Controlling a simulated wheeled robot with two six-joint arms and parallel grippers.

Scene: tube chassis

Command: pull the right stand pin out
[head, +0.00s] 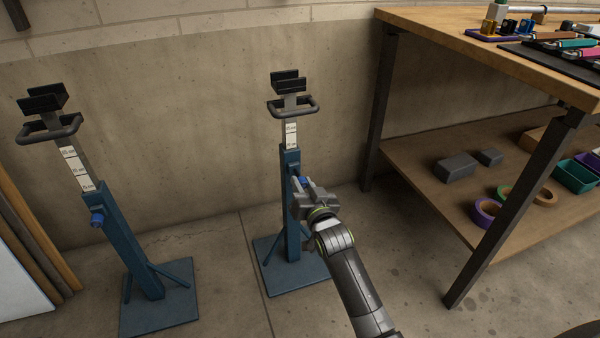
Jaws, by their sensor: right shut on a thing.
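The right stand (291,230) is a blue post on a square base plate, with a pale marked inner tube (291,138), a dark handle loop and a black cradle (287,80) on top. My right gripper (302,184) is at the upper part of the blue post and is shut on the blue pin (304,181) there. The gripper hides most of the pin, so I cannot tell how far it sits in the post. The left stand (130,235) is alike, with its own blue pin (97,217) in view. My left gripper is not in view.
A wooden workbench (440,22) with a lower shelf (420,175) stands at the right, its dark front leg (510,215) near my right arm. Boards (35,240) lean at the far left. The concrete floor between the stands is clear.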

